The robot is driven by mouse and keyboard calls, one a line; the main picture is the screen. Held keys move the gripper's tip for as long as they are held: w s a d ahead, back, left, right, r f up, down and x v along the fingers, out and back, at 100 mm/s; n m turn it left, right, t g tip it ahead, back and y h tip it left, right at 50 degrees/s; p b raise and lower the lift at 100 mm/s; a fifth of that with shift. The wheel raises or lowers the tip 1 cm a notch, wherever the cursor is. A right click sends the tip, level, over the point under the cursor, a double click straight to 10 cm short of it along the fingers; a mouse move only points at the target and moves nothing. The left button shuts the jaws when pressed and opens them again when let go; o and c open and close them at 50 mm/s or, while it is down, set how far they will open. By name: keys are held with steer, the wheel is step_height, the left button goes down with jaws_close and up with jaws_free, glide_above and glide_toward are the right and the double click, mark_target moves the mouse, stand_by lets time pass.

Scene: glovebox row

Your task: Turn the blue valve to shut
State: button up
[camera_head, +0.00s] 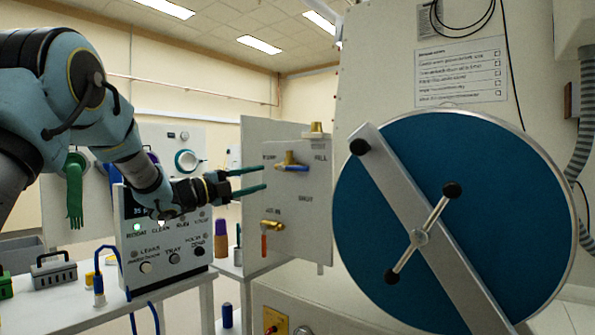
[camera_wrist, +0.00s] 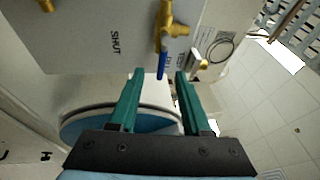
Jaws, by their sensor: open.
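The blue valve has a brass body (camera_head: 290,158) and a blue lever (camera_head: 293,168), set on a pale upright panel (camera_head: 305,225). In the head view the lever lies about level, below the brass body. The panel carries a "SHUT" label (camera_head: 306,198) below the valve. In the wrist view the blue lever (camera_wrist: 162,63) shows just beyond my fingertips, between their lines. My gripper (camera_head: 265,178) is open and empty, its two green fingers pointing at the panel just left of the lever. It also shows in the wrist view (camera_wrist: 160,74). I see no contact with the lever.
A second brass valve with a red lever (camera_head: 264,245) sits lower on the panel. A large blue round door (camera_head: 450,180) with a grey bar stands to the right. A control box (camera_head: 165,240) with knobs stands below my arm. A toolbox (camera_head: 53,272) sits at left.

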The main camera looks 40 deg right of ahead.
mark_target(295, 169)
steer(key=shift+m+g, duration=0.8)
steer(key=shift+g, duration=0.1)
steer(key=p+x, duration=0.1)
steer(key=x, duration=0.3)
steer(key=s+p+x, duration=0.1)
steer(key=p+x, duration=0.1)
steer(key=x, duration=0.2)
steer(key=p+x, duration=0.1)
steer(key=x, duration=0.3)
steer(key=shift+s+a+r, duration=0.15)
steer(key=shift+s, duration=0.15)
jaws_close()
